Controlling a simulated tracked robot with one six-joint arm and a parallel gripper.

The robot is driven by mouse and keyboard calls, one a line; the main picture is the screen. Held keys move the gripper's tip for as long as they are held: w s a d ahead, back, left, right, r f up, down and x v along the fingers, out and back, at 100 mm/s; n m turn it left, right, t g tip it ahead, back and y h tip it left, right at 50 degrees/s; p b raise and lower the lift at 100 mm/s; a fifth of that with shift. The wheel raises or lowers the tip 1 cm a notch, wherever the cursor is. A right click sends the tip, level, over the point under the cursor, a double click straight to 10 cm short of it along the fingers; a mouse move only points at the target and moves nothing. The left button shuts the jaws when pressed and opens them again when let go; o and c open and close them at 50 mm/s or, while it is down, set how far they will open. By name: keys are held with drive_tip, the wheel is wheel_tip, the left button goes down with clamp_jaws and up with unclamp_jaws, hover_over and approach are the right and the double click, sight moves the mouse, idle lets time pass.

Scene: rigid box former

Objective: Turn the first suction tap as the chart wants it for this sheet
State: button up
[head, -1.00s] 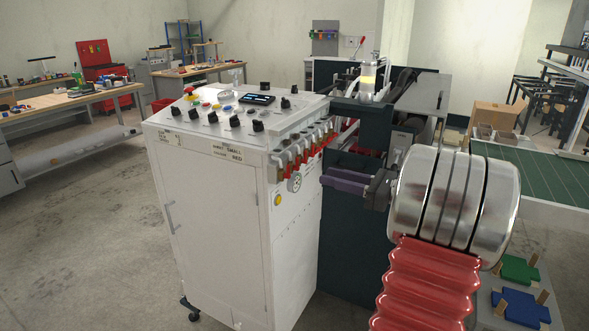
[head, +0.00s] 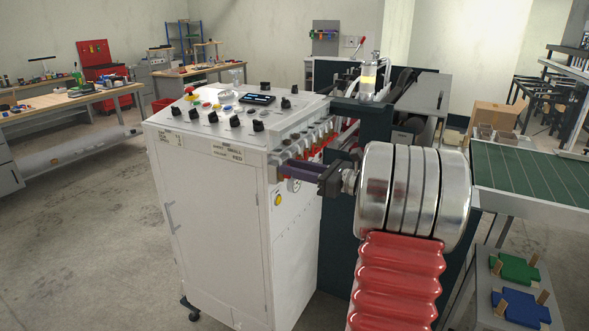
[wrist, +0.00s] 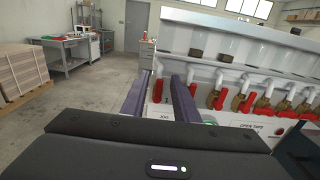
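A row of suction taps (head: 329,133) with red handles and brass bodies runs along the upper edge of the white cabinet. The taps also show in the wrist view (wrist: 241,100), under white pipes. My gripper (head: 283,164) is at the near end of the row, its purple fingers pointing at the cabinet. In the wrist view my gripper (wrist: 159,78) is open, with a red tap handle (wrist: 158,91) showing in the gap between its fingers. I cannot tell whether they touch it. Small label cards (head: 227,152) on the cabinet front are too small to read surely.
The white cabinet (head: 215,215) has knobs and a display (head: 257,99) on top. A yellow button (head: 278,199) is on its side. The other taps stand close to the right finger in the wrist view. Open floor lies left of the cabinet.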

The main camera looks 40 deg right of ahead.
clamp_jaws()
idle(0.3)
drive_tip(key=shift+n, duration=0.3)
drive_tip(key=n, duration=0.1)
drive_tip(key=a+n, duration=0.1)
drive_tip(key=n, duration=0.1)
drive_tip(key=shift+s+f, duration=0.15)
drive_tip(key=shift+s, duration=0.05)
drive_tip(key=shift+s+a+f+n, duration=0.15)
drive_tip(key=shift+a+f+n, duration=0.3)
drive_tip(key=shift+n, duration=1.95)
drive_tip(key=shift+s+a+f+n, duration=0.1)
drive_tip(key=shift+a+f+n, duration=0.4)
drive_tip(key=shift+n, duration=1.9)
drive_tip(key=shift+s+a+f+n, duration=0.15)
drive_tip(key=shift+f+n, duration=0.6)
drive_tip(key=shift+n, duration=1.65)
